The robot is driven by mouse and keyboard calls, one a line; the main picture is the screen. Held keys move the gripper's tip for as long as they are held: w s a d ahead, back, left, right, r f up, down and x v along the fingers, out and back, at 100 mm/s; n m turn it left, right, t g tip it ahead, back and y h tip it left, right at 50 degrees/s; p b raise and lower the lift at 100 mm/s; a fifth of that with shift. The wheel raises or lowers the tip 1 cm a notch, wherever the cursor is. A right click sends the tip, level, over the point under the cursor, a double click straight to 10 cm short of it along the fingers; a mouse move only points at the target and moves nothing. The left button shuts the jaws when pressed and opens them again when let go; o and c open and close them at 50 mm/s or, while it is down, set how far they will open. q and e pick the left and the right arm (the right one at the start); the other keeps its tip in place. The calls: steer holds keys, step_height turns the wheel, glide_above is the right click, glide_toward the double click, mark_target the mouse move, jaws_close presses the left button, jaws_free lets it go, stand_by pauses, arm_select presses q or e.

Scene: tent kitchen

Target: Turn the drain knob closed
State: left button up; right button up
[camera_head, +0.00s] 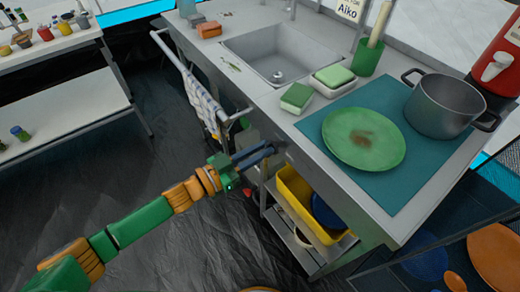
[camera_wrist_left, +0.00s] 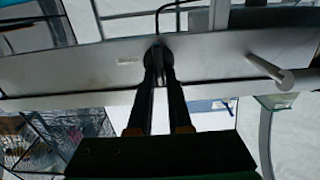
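The drain knob (camera_wrist_left: 158,53) is a dark round piece on the grey front panel under the sink, seen end-on in the left wrist view. In the head view, the knob (camera_head: 280,145) is a small dark spot on the counter's front edge. My left gripper (camera_head: 271,149) reaches it from the left. In the left wrist view, the two dark fingers (camera_wrist_left: 160,76) stand apart with their tips at the knob, one on each side. I cannot tell whether they press on it. The fingers partly hide the knob. My right gripper is not in view.
The sink basin (camera_head: 280,52) is in the counter above. A towel rail (camera_head: 180,62) with a cloth (camera_head: 203,103) sticks out left of the knob. A yellow bin (camera_head: 294,194) stands on the shelf below. A pot (camera_head: 445,106) and green plate (camera_head: 363,139) are on the counter.

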arm_select(q)
jaws_close()
steer(key=shift+m, duration=0.3)
steer(key=shift+s+d+f+m+b, duration=0.15)
steer(key=shift+s+f+m+b, duration=0.1)
steer(key=shift+m, duration=2.6)
steer(key=shift+s+d+f+m+b, duration=0.1)
steer(key=shift+f+m+b, duration=0.1)
steer(key=shift+m, duration=2.7)
steer(key=shift+s+d+f+m+b, duration=0.15)
steer(key=shift+s+f+m+b, duration=0.1)
steer(key=shift+m, duration=2.6)
steer(key=o, duration=0.6)
jaws_free()
steer(key=shift+c, duration=0.2)
